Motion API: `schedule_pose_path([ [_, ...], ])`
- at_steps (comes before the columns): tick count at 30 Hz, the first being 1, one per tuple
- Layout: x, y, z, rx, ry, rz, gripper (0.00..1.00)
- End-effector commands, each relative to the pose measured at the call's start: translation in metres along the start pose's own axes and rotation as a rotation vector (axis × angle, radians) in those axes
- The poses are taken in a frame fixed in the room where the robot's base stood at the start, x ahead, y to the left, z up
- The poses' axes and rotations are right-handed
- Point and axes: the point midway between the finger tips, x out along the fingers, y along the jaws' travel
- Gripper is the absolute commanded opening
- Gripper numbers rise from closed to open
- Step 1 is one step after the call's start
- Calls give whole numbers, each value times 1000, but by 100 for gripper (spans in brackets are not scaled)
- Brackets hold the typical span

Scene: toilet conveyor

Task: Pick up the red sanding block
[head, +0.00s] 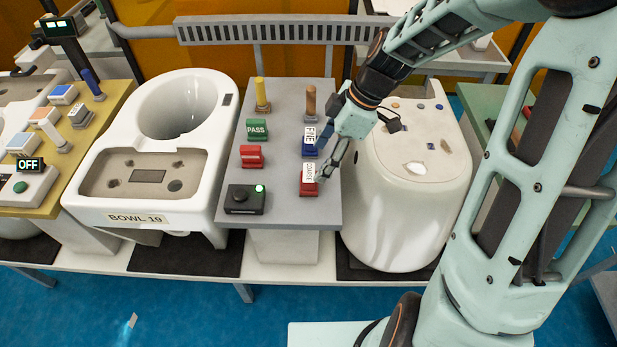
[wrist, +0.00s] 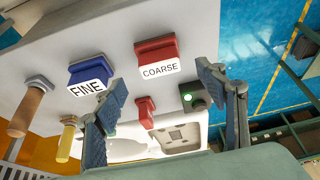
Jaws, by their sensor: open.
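The red sanding block (head: 308,189) with a white COARSE label sits on the grey stand at its front right. In the wrist view the red block (wrist: 155,49) is upper centre, its label facing the camera. My gripper (head: 333,163) is open and empty, just right of and above the block, partly overlapping it in the head view. In the wrist view my gripper's fingers (wrist: 163,92) are spread to either side below the block. No contact shows; the exact gap cannot be told.
A blue FINE block (head: 309,147) sits behind it. The grey stand (head: 280,210) also holds a green PASS block (head: 257,129), another red block (head: 251,156), a black box with a green light (head: 245,200) and two upright handles. White toilet bowls flank the stand.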

Motion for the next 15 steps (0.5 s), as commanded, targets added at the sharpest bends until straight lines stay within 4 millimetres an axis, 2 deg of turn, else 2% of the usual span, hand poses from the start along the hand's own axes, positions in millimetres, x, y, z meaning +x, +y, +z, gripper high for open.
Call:
schedule_pose_path([
  [1,7,-1,0,-1,1,-2,65],
  [8,25,0,-2,1,1,-3,65],
  [15,59,0,-6,2,1,-3,65],
])
